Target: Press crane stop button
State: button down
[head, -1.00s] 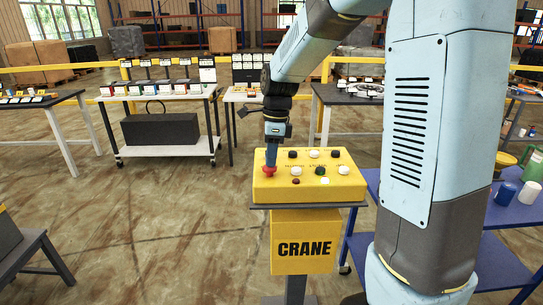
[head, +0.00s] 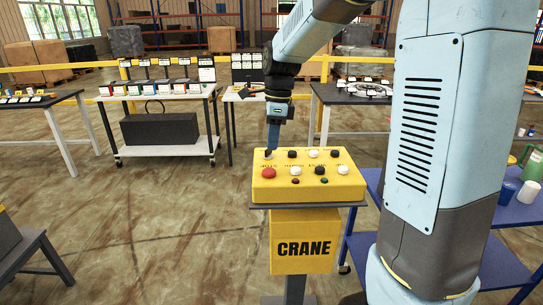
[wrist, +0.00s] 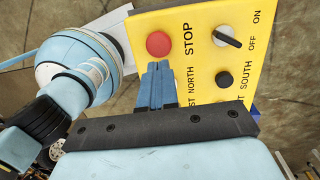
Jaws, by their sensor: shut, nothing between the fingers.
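The yellow crane control box (head: 345,188) stands on a pedestal labelled CRANE. Its round red stop button (head: 269,173) is at the front left of the top face and is uncovered. In the wrist view the red button (wrist: 159,44) sits beside the word STOP. My gripper (head: 272,149) is shut and empty, pointing down above the box's left part, behind the red button and apart from it. In the wrist view its closed blue fingertips (wrist: 158,66) show just below the red button. A small green lamp (head: 325,181) on the box's front right looks dark.
A blue table (head: 503,221) with a mug and cups stands right. Open floor lies left of the pedestal.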

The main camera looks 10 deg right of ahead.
notch_tip(320, 180, up, 7)
jog(key=shift+w+d+r, duration=0.2)
jog(key=shift+w+d, duration=0.1)
jog(key=shift+d, duration=0.15)
jog(key=s+d+n+t, duration=0.3)
jog(key=s+n, duration=0.7)
jog(key=s, duration=0.2)
jog(key=s+d+n+t+h, duration=0.1)
jog(key=s+d+n+t, duration=0.2)
jog(key=s+n, duration=0.7)
jog(key=shift+s+d+f, duration=0.4)
jog(key=shift+s+d, duration=0.4)
jog(key=shift+s, duration=0.1)
